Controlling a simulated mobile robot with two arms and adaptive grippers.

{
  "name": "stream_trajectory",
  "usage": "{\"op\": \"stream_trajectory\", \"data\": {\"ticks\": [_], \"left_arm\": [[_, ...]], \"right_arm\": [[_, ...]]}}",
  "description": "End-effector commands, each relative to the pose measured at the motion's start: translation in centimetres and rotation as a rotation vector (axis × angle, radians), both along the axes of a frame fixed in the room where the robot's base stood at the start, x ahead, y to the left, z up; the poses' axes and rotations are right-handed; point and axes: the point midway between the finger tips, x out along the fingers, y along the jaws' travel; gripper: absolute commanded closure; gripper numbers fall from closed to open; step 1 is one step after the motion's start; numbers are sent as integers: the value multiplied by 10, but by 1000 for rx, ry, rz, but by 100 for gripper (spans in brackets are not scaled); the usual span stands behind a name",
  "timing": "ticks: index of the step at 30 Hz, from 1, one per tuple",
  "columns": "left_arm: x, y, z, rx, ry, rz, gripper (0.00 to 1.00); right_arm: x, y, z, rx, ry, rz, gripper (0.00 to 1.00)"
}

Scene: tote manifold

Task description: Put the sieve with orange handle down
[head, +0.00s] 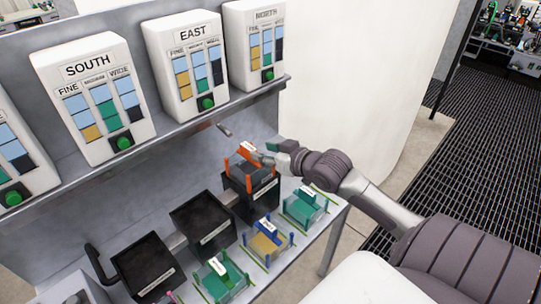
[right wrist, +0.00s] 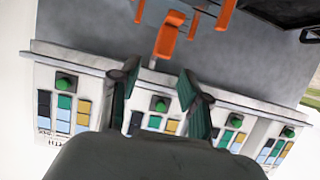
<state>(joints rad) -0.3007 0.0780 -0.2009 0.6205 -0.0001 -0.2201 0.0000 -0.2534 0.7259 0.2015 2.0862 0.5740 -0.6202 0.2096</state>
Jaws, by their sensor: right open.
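The sieve with orange handle (head: 240,172) sits on the rearmost black tote (head: 262,203) on the table, with orange uprights and a dark grey body. Its orange handle (right wrist: 168,38) shows at the top of the right wrist view, just beyond the fingertips. My right gripper (head: 268,154) is at the sieve's right side in the head view. Its two fingers (right wrist: 158,76) stand apart with nothing held between them. In the head view the fingers partly overlap the sieve, so I cannot tell whether they touch it. My left gripper is not in view.
Two more black totes (head: 201,225) (head: 146,267) stand along the table. Sieves with a blue handle (head: 268,245) and with green parts (head: 305,206) (head: 222,281) lie in front. White panels labelled SOUTH (head: 93,98) and EAST (head: 185,64) sit on a shelf (head: 150,137) above.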

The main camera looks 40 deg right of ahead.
Motion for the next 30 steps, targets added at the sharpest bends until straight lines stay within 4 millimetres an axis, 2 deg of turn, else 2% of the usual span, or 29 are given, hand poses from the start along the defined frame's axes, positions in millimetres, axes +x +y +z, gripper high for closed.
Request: {"op": "stream_trajectory", "data": {"ticks": [3, 7, 30], "left_arm": [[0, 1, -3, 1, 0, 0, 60], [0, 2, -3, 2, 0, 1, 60], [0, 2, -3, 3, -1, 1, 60]], "right_arm": [[-13, -1, 3, 1, 3, 1, 54], [-19, -1, 6, 1, 2, 0, 54], [-21, 0, 4, 2, 9, 0, 54]]}}
